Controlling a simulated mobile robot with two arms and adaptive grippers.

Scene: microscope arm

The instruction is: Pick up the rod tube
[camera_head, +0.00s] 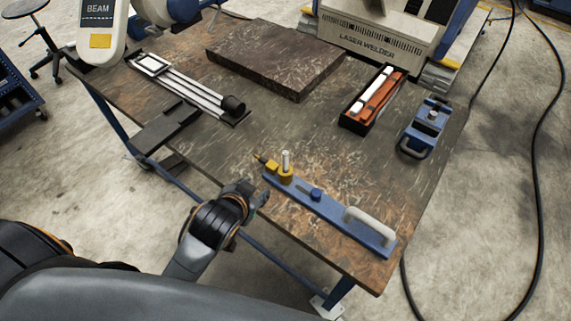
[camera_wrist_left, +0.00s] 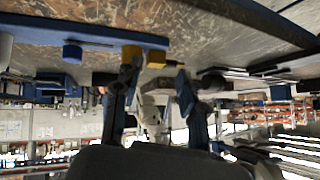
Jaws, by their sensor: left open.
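I cannot tell for sure which object is the rod tube. An open dark case (camera_head: 374,97) at the right holds a white tube (camera_head: 372,91) and an orange-brown piece. My left gripper (camera_head: 252,194) is at the table's front edge, beside the left end of a blue bar, well short of both. In the left wrist view its two fingers (camera_wrist_left: 155,82) are apart with nothing held. My right gripper is not in view.
The blue bar (camera_head: 333,216) carries a yellow block with an upright pin (camera_head: 286,167) and a pale handle (camera_head: 372,224). A dark slab (camera_head: 276,60) lies at the back. A blue clamp-like tool (camera_head: 427,127) sits at the right. The table's middle (camera_head: 270,125) is clear.

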